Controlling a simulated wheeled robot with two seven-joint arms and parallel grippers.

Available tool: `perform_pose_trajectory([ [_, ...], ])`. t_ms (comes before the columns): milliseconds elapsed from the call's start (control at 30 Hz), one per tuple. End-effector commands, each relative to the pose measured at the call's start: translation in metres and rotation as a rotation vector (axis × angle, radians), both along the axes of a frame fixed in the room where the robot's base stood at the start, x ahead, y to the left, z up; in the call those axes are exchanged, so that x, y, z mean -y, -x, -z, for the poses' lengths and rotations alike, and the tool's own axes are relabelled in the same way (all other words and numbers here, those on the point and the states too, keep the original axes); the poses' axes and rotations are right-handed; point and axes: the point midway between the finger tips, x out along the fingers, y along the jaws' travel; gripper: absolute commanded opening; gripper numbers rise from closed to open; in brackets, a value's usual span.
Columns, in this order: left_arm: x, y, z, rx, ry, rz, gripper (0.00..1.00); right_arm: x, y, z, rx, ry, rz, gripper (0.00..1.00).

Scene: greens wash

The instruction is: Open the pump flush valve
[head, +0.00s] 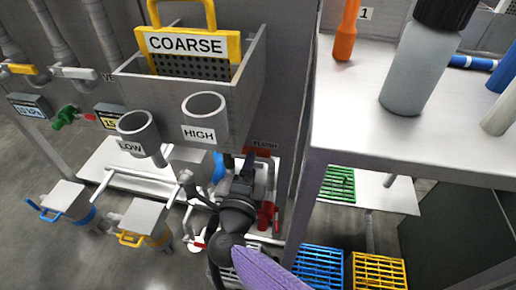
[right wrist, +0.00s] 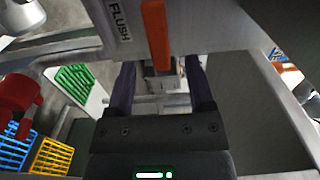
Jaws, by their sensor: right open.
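The flush valve's orange-red lever (right wrist: 155,35) hangs beside a FLUSH label (right wrist: 120,20) in the right wrist view. In the head view the FLUSH label (head: 265,146) is small, low behind the bin, with red beside it; my arm partly hides this spot. My right gripper (head: 248,165) reaches down toward it. In the right wrist view my right gripper (right wrist: 160,85) is open, and the lever shows in the gap between its two dark fingers. I cannot tell whether a finger touches it. My left gripper is not in view.
A grey bin with a COARSE sign (head: 187,44) stands above, with LOW and HIGH cups (head: 204,104) on its front. A white shelf (head: 375,130) with a bottle (head: 425,60) is at right. Blue (head: 318,262), yellow (head: 378,270) and green (head: 338,184) crates lie below.

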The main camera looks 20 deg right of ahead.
Motion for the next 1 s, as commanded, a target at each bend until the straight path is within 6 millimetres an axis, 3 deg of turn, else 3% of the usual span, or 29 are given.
perform_pose_trajectory([
  [100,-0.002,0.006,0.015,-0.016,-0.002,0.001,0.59,0.017,-0.025,0.007,-0.001,0.004,0.0,0.68],
  [300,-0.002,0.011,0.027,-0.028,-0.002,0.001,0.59,0.036,-0.053,0.005,-0.003,0.004,-0.001,0.68],
  [633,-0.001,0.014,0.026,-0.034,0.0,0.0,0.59,0.039,-0.058,0.001,-0.001,0.004,-0.001,0.66],
  [933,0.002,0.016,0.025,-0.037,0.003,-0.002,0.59,0.039,-0.058,0.001,-0.001,0.004,-0.002,0.02],
  [1000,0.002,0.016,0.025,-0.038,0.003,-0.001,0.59,0.039,-0.058,0.001,-0.002,0.003,-0.002,0.0],
])
